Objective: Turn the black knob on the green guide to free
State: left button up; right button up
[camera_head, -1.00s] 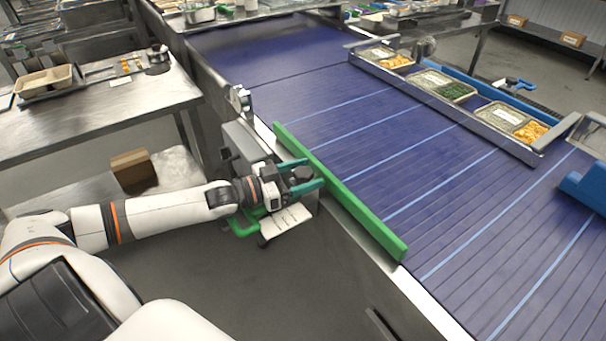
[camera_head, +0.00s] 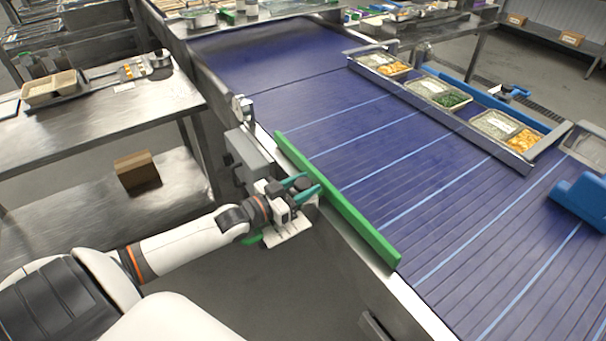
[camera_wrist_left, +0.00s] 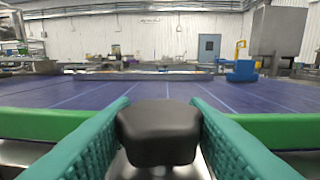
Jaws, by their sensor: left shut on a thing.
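The green guide (camera_head: 340,203) is a long bar along the near edge of the blue conveyor. My left gripper (camera_head: 305,187) is beside the guide's near side, its teal fingers pointing toward the bar. In the left wrist view the black knob (camera_wrist_left: 158,133) sits between the two teal fingers, which are shut on its sides. The green guide also shows behind the knob in that view (camera_wrist_left: 45,125). In the head view the knob is mostly hidden by the fingers. My right gripper is not in view.
The blue conveyor (camera_head: 300,90) is clear beside the guide. Filled trays (camera_head: 433,87) stand in a rail at its far side. A grey box (camera_head: 246,155) is mounted on the frame near my gripper. A steel table (camera_head: 100,120) is at the left.

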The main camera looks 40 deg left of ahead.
pick_arm(q)
jog(key=shift+r+n+t+y+p, duration=0.3)
jog(key=shift+r+n+y+p, duration=0.1)
jog(key=shift+n+y+p, duration=0.4)
jog(key=shift+f+n+y+p, duration=0.3)
jog(key=shift+y+p, duration=0.15)
jog(key=shift+y, duration=0.45)
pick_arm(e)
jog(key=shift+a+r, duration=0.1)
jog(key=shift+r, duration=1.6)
pick_arm(q)
jog(key=o, duration=1)
jog(key=shift+f, duration=0.1)
jog(key=s, duration=0.3)
jog(key=s+a+b, duration=0.1)
jog(key=s, duration=0.6)
jog(key=shift+s+a, duration=0.45)
jog(key=shift+s, duration=0.45)
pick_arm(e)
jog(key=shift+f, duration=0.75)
